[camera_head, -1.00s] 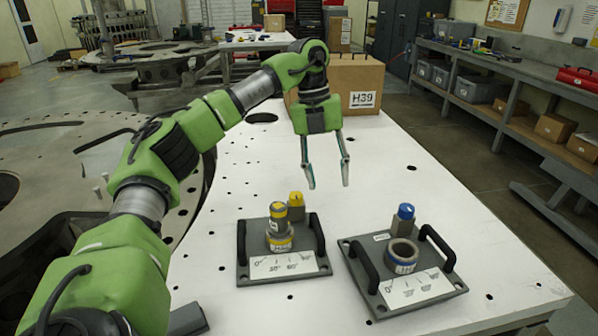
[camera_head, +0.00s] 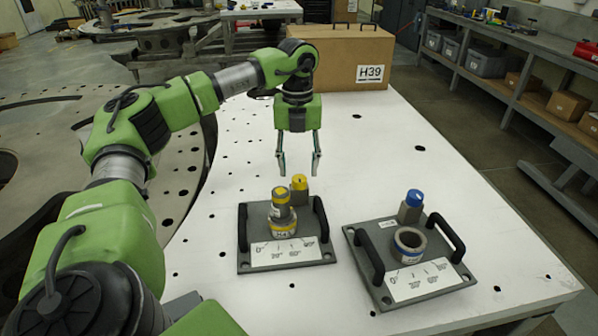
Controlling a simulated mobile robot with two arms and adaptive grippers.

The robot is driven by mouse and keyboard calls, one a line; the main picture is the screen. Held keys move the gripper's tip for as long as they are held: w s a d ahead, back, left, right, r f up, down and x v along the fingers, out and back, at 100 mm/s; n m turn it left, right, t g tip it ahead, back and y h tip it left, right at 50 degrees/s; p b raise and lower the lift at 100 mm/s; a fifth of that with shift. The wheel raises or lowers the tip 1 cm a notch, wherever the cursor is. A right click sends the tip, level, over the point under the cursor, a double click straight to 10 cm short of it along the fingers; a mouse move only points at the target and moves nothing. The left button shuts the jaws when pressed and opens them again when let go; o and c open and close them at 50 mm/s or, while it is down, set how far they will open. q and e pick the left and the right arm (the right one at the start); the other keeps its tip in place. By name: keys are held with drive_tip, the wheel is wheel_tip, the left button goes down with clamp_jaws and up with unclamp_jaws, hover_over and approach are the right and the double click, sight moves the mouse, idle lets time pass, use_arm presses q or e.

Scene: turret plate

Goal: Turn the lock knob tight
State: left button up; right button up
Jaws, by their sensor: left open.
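The left plate (camera_head: 247,262) carries a round turret with a yellow-banded upright post (camera_head: 281,205) and a yellow-topped knob (camera_head: 299,183) just behind it. The right plate (camera_head: 376,292) carries an open ring socket (camera_head: 409,242) and a blue-topped knob (camera_head: 413,199). The task does not say which knob is the lock knob. My left gripper (camera_head: 299,170) points down with its fingers apart. My right gripper is not in view.
Both plates have black handles at their sides and white scale labels in front. They lie on a white table (camera_head: 370,150) with small holes. A cardboard box marked H39 (camera_head: 335,65) stands behind my gripper. A shelf with bins is at the right.

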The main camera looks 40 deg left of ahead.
sight(299, 178)
use_arm(q)
wheel_tip(299, 178, down, 3)
drive_tip(key=shift+r, duration=0.15)
drive_tip(key=shift+f, duration=0.25)
drive_tip(key=c, duration=1.1)
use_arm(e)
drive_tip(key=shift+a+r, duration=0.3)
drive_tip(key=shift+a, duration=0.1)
